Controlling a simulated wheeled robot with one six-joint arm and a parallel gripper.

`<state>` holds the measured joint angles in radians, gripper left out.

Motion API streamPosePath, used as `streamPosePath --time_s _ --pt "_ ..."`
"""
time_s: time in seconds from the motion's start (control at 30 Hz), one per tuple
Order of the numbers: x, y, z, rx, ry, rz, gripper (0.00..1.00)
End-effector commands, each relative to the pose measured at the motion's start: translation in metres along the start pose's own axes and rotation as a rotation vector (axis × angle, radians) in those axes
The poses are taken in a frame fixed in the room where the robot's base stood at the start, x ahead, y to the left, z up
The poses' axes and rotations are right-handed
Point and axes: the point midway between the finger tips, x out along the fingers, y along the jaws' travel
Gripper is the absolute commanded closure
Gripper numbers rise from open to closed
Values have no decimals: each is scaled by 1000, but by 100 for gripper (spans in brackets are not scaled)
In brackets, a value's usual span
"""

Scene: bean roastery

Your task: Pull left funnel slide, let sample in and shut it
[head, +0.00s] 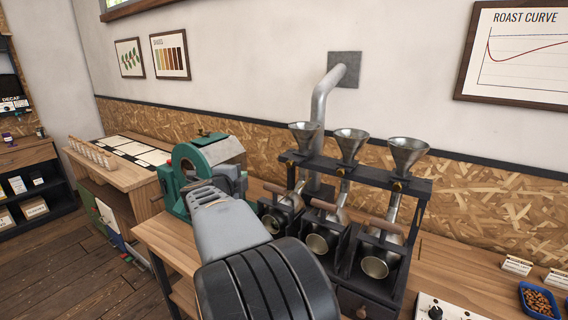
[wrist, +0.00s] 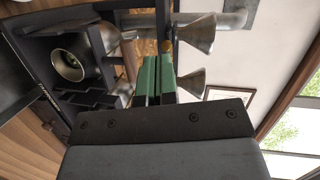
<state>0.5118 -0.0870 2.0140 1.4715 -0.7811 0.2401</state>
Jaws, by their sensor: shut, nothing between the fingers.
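Three metal funnels stand in a row on a dark rack (head: 360,172): left funnel (head: 304,132), middle funnel (head: 350,140) and right funnel (head: 408,152). A small brass knob (head: 290,163) sits at the rack's front edge below the left funnel; I cannot tell whether its slide is in or out. In the wrist view, my gripper (wrist: 155,60) has its green fingers together and empty. A brass knob (wrist: 167,46) shows close by, beside a funnel (wrist: 195,35); I cannot tell which funnel. Another metal funnel shape (wrist: 190,82) is partly behind the fingers. In the head view, my arm hides the fingertips.
Below the funnels are roaster drums, with a left drum (head: 274,222), and wooden handles (head: 324,205). A green roasting machine (head: 205,158) stands left of the rack. A blue bean tray (head: 538,300) and a white control box (head: 445,308) lie on the right.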

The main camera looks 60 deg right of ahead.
Motion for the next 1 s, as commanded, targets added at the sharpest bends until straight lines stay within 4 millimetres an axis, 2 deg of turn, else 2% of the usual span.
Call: streamPosePath --time_s 0.03,0.1,0.23,0.37,0.8,1.0 --pt "7 -1 -14 41 74 20 100" --pt "13 2 -30 88 159 44 100" --pt "22 6 -46 130 243 68 100" --pt "38 8 -54 140 264 74 100" --pt "115 15 -73 137 259 73 100" --pt "138 8 -79 139 256 72 100"
